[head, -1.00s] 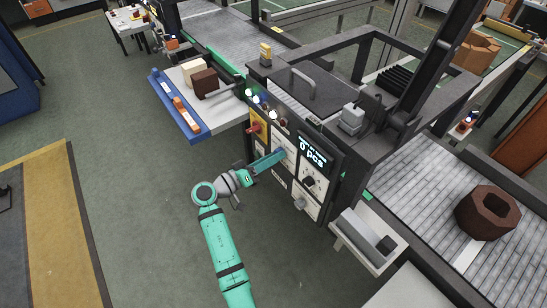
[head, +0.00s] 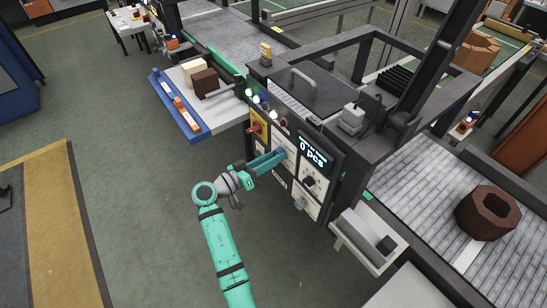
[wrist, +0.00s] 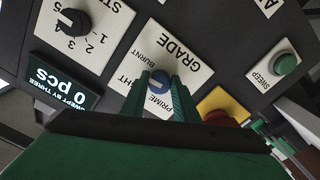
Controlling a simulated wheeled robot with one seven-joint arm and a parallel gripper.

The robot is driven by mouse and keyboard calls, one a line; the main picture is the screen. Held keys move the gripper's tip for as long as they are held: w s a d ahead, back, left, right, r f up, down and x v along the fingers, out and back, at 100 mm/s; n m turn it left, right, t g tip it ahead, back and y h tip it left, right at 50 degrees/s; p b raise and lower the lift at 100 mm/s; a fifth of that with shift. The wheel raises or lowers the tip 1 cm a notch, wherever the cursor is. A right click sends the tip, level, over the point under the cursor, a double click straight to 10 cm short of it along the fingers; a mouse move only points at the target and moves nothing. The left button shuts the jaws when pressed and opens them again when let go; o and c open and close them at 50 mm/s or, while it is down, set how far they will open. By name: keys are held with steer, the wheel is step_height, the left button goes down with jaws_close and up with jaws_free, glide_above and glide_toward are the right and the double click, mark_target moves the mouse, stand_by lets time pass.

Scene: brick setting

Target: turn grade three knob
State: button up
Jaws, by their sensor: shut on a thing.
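The grade knob (wrist: 157,80) is a small round blue knob on a white plate marked GRADE (wrist: 172,52) in the wrist view. The words BURNT and PRIME show beside it, and a third word ending in "GHT" is partly covered by a finger. My gripper (wrist: 159,88) has its two green fingers on either side of the knob, shut on it. Where the knob's pointer aims is hard to tell. In the head view my gripper (head: 278,155) reaches the front of the dark control panel, and its fingers hide most of the knob.
A black numbered knob (wrist: 73,22) and a display reading 0 pcs (wrist: 66,90) lie to the left in the wrist view. A green SWEEP button (wrist: 285,64) and a red button (wrist: 219,117) on yellow are to the right. A blue-edged tray (head: 182,110) juts out left of the panel.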

steer(key=o, duration=1.1)
steer(key=shift+c, duration=0.2)
steer(key=shift+a, duration=0.1)
steer(key=v, duration=1)
steer(key=shift+s+a, duration=0.25)
steer(key=shift+s, duration=0.05)
